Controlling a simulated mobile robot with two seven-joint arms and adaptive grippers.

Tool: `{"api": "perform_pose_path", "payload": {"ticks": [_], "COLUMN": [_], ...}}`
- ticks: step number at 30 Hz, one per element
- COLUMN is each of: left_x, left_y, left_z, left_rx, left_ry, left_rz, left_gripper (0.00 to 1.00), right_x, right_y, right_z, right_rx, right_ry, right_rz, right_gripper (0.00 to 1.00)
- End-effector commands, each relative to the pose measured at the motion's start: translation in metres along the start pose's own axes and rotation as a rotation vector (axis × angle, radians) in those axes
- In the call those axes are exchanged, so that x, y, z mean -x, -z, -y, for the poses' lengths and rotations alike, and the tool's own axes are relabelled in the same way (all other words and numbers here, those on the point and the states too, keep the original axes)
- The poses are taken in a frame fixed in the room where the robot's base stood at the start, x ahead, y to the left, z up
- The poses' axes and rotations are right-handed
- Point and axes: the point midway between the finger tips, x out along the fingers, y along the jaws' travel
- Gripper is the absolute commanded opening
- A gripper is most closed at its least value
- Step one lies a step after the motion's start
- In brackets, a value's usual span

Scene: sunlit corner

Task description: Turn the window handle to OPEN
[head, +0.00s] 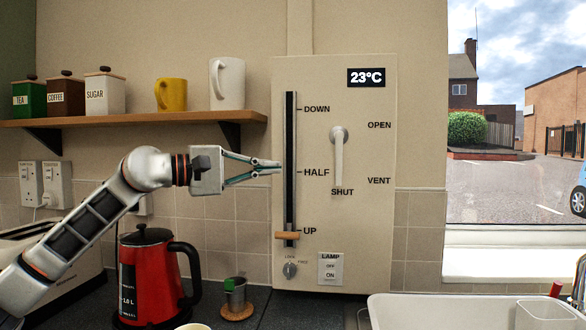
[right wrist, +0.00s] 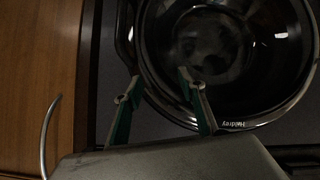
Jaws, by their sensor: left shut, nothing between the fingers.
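The window handle (head: 338,158) is a white lever on a beige wall panel (head: 360,255). Its round pivot is at the top and the lever hangs straight down to the SHUT label. The OPEN label (head: 379,125) is to its upper right and the VENT label (head: 379,181) to its lower right. My left gripper (head: 279,168) is shut and empty at the slider track, left of the handle and apart from it. My right gripper (right wrist: 160,76) is open in the right wrist view, its fingers apart over a dark glossy round vessel (right wrist: 215,45).
The panel also carries a dark slider track (head: 290,130) with an orange knob (head: 287,235) near UP, a small lock knob (head: 290,269) and a lamp switch (head: 330,269). A shelf (head: 190,118) with mugs and canisters is above my left arm. A red kettle (head: 146,280) stands below.

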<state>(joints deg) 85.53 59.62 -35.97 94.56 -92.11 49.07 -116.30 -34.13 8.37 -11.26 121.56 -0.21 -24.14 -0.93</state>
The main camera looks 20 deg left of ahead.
Motion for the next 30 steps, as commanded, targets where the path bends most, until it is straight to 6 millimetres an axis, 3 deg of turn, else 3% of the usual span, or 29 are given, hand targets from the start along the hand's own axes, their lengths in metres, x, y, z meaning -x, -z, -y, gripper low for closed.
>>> {"api": "perform_pose_path", "payload": {"ticks": [14, 21, 30], "left_x": [-0.091, -0.110, -0.115], "left_y": [-0.002, -0.024, -0.029], "left_z": [0.000, 0.000, 0.001], "left_rx": [0.002, 0.000, 0.002], "left_ry": [0.000, 0.000, 0.001], "left_rz": [0.003, 0.002, 0.001], "left_gripper": [0.00, 0.00, 0.00], "right_x": [0.001, 0.001, -0.001], "right_y": [-0.011, -0.005, -0.001], "right_z": [0.004, -0.002, -0.004], "right_rx": [-0.005, 0.007, 0.011], "right_ry": [0.004, -0.001, -0.003], "right_rz": [0.021, 0.010, 0.002], "right_gripper": [0.40, 0.40, 0.40]}}
